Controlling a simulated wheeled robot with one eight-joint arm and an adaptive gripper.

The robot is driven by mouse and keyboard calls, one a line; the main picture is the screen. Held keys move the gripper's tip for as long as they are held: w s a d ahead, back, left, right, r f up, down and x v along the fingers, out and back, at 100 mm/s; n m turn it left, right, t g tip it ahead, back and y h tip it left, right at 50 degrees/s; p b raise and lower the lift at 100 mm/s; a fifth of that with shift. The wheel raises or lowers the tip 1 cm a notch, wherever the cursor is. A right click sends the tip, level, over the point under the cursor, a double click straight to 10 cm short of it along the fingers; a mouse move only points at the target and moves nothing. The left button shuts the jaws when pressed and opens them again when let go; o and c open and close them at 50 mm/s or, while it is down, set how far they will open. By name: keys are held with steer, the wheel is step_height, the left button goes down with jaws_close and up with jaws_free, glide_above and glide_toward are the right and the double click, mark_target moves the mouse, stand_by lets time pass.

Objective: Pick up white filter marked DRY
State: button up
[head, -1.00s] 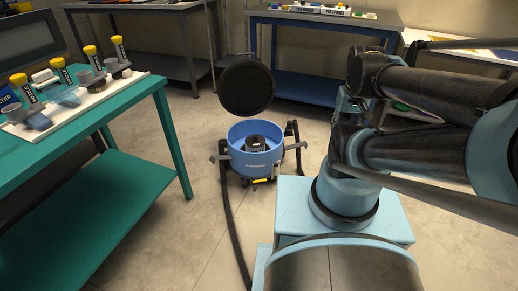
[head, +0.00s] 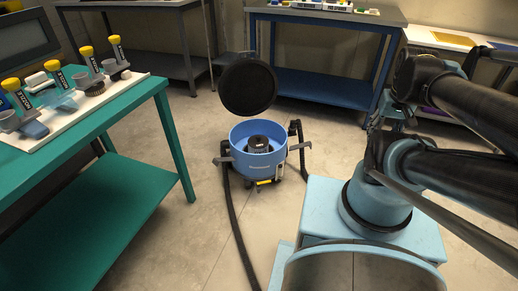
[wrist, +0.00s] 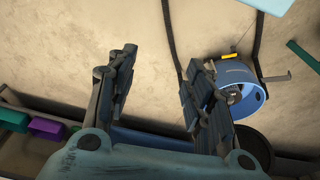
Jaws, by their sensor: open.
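I cannot make out a white filter marked DRY in either view. A blue vacuum tub (head: 257,161) stands open on the floor in the head view, with a dark round part (head: 259,144) inside that bears a small pale label. The tub also shows at the right of the wrist view (wrist: 236,74). My gripper (wrist: 166,60) is open and empty in the wrist view, its two fingers wide apart over bare floor, with the tub beyond the right finger. In the head view, I cannot pick the gripper out from my arm.
A black round lid (head: 248,88) is raised behind the tub, and a black hose (head: 234,220) trails forward. A green bench (head: 130,100) with yellow-capped bottles stands left. A blue bench (head: 325,85) stands behind. Green and purple bins (wrist: 45,127) show at lower left in the wrist view.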

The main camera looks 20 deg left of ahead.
steer(key=w+a+r+n, duration=0.3)
steer(key=w+a+r, duration=0.15)
steer(key=w, duration=0.45)
steer(key=w+a+n+y, duration=0.15)
steer(key=w+a, duration=0.25)
steer(key=w, duration=0.4)
steer(key=w+a+n, duration=0.3)
steer(key=w+a, duration=0.2)
steer(key=w, duration=0.2)
steer(key=n+g+y, duration=0.2)
steer(key=n, duration=0.7)
glide_above(258, 137)
steer(key=d, duration=0.2)
steer(key=shift+h, duration=0.25)
steer(key=f, duration=4.3)
steer(key=shift+s+a+f, duration=0.1)
steer(key=shift+s+a, duration=0.1)
steer(key=shift+a, duration=0.05)
steer(key=shift+w+x, duration=0.2)
steer(key=shift+x, duration=0.75)
steer(key=shift+w+x, duration=0.15)
steer(key=shift+x, duration=0.8)
steer(key=shift+f, duration=0.7)
